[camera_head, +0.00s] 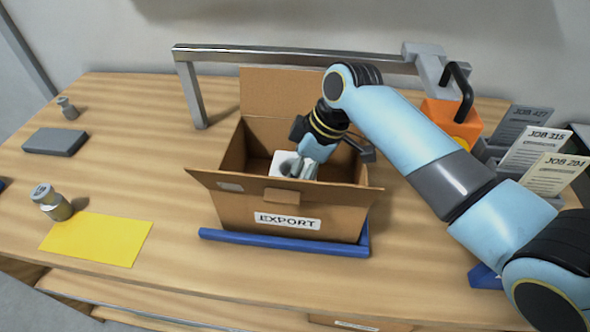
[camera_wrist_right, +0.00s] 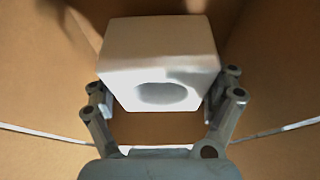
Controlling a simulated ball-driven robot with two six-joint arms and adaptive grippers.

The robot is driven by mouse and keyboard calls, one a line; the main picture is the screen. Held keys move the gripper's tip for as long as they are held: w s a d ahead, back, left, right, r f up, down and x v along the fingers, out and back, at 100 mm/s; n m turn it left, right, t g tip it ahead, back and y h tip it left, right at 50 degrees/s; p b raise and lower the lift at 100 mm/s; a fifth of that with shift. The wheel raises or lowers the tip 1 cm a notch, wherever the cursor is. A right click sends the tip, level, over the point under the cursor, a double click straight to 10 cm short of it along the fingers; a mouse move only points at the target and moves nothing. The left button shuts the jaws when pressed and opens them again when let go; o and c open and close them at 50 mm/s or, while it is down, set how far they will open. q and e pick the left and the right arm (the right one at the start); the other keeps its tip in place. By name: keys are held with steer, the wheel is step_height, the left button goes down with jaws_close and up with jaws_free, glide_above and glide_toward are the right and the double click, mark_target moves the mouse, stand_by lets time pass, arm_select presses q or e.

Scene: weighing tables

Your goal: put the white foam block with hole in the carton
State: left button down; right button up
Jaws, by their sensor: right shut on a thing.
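The white foam block with hole (camera_head: 284,163) is inside the open carton (camera_head: 290,198), which is labelled EXPORT. My right gripper (camera_head: 303,163) reaches down into the carton from above and is shut on the block. In the right wrist view the block (camera_wrist_right: 160,55) sits between the two fingers (camera_wrist_right: 160,98), with its round hole facing the camera. Brown carton walls surround it there. I cannot tell whether the block touches the carton floor. My left gripper is not in view.
A blue corner guide (camera_head: 285,243) lies along the carton's front and right. A metal rail (camera_head: 290,54) runs behind it. An orange block (camera_head: 452,120) and job cards (camera_head: 535,150) stand right. A yellow sheet (camera_head: 97,238), metal weights (camera_head: 52,203) and a grey slab (camera_head: 55,142) lie left.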

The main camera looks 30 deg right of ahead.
steer(key=shift+f, duration=0.55)
steer(key=o, duration=0.6)
steer(key=shift+s+f, duration=0.1)
steer(key=shift+o, duration=0.2)
steer(key=shift+r, duration=0.2)
steer(key=v, duration=1.3)
steer(key=shift+w+a, duration=0.2)
steer(key=shift+w, duration=0.05)
